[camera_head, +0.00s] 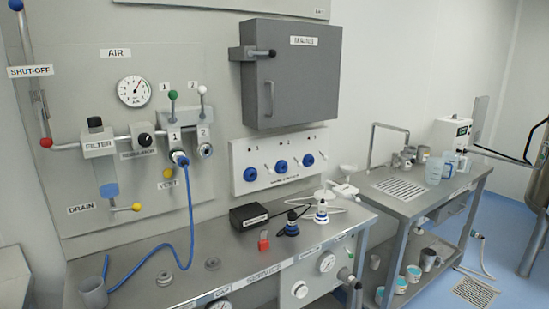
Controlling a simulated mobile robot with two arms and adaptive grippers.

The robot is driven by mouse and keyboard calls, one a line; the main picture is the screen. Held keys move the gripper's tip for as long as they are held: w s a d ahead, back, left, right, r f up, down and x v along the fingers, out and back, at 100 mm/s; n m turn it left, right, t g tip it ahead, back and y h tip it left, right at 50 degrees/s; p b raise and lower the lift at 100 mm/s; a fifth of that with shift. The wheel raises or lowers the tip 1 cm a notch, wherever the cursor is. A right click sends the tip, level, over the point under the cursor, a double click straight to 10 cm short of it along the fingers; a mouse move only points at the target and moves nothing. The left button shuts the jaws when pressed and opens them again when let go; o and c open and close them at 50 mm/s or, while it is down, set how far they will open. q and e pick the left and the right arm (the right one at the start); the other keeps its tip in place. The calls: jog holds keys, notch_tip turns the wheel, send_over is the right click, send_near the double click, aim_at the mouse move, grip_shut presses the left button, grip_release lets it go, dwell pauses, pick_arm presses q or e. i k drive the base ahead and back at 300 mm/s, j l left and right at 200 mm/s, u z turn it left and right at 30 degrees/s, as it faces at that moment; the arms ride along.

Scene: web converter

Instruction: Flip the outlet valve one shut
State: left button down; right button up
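The air panel (150,65) is on the wall at the left. Outlet valve one, by the label 1, has a lever with a green knob (173,95) that stands upright above the outlet block (188,138). Beside it on the right, the lever of outlet two has a white knob (202,90) and also stands upright. A blue hose (191,215) is attached at outlet one and hangs down to the bench. Neither my left nor my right gripper shows in this view.
A pressure gauge (134,91), filter (99,145) and regulator knob (144,141) sit left of the valves. A grey cabinet (300,80) is mounted to their right. Below, the steel bench (225,250) holds a black box (249,216), a grey cup (93,292) and small fittings.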

aim_at(173, 95)
jog(key=i+l, duration=0.4)
jog(key=i+l+u, duration=0.1)
jog(key=i+l, duration=0.3)
jog(key=l, duration=0.15)
